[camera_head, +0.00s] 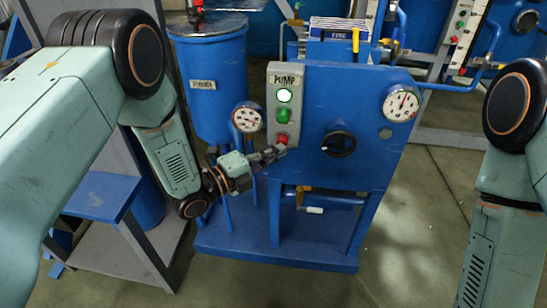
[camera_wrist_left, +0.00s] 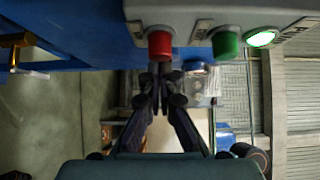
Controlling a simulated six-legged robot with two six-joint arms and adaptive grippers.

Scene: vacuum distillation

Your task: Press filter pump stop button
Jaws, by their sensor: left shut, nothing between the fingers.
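The grey pump control box (camera_head: 273,100) is mounted on the blue filter pump unit (camera_head: 350,90). It carries a lit lamp (camera_head: 284,96), a green button (camera_head: 283,115) and a red button (camera_head: 282,139) at the bottom. My left gripper (camera_head: 280,149) is shut and empty, with its tips at the lower edge of the red button. The left wrist view shows the shut fingertips (camera_wrist_left: 160,70) just below the red button (camera_wrist_left: 160,44), with the green button (camera_wrist_left: 226,46) to the right. I cannot tell whether the tips touch the red button. My right gripper is out of view.
A black handwheel (camera_head: 339,144) and a round gauge (camera_head: 401,103) sit right of the box. Another gauge (camera_head: 247,118) is close to my left wrist. A blue tank (camera_head: 211,85) stands behind it. Open floor (camera_head: 425,235) lies to the right.

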